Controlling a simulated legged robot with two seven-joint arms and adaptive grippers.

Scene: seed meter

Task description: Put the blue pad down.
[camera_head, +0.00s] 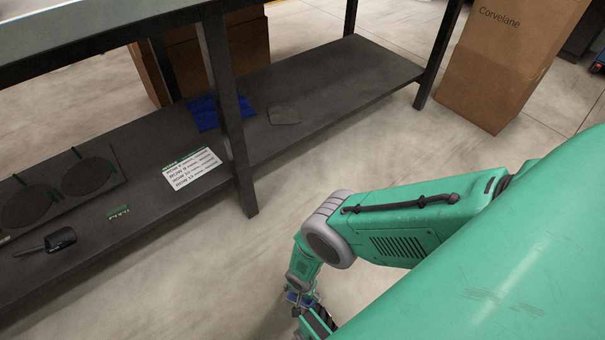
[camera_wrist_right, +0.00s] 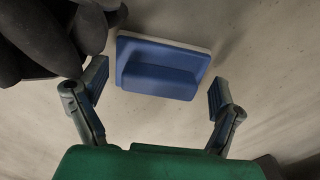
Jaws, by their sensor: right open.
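In the right wrist view the blue pad (camera_wrist_right: 160,69), a blue block with a raised ridge and a pale edge, is over the concrete floor. My right gripper (camera_wrist_right: 158,82) is open, with one finger on each side of the pad and a visible gap to both. I cannot tell whether the pad rests flat on the floor. My left gripper is not in view.
A dark bench shelf (camera_head: 330,88) carries a blue cloth (camera_head: 203,113), a grey flat piece (camera_head: 284,115), a printed card (camera_head: 192,168), a black scoop (camera_head: 60,240) and round dark plates (camera_head: 87,177). A cardboard box (camera_head: 500,70) stands at upper right. Floor between is clear.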

